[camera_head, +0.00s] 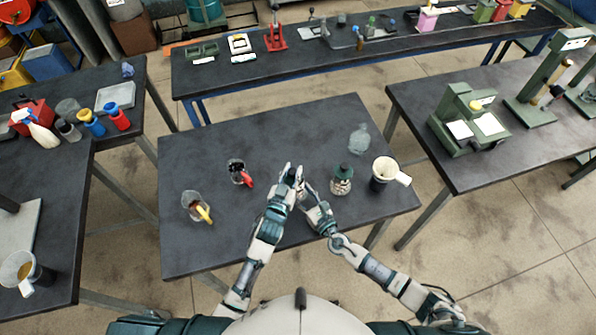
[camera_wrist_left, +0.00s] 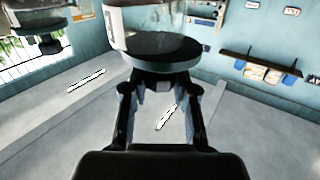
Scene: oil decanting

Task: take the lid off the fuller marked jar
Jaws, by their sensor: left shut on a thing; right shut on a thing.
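My left gripper (camera_head: 292,172) is shut on the knob of a dark round lid (camera_wrist_left: 163,52). The left wrist view looks upside down. In it the lid lies against the mouth of a clear glass jar (camera_wrist_left: 160,15) with pale marks on its side; I cannot tell whether it sits tight. My right gripper (camera_head: 308,196) is close beside the left one and shut, apparently on this jar's body, which the hands mostly hide in the head view. A second jar (camera_head: 342,182) with a dark green lid stands just right of my grippers; a dark knobbed lid (camera_wrist_left: 48,32) also shows in the wrist view.
A red-handled jug (camera_head: 238,172) and a yellow-handled jug (camera_head: 196,206) stand left. The dark table (camera_head: 300,125) is clear at the back.

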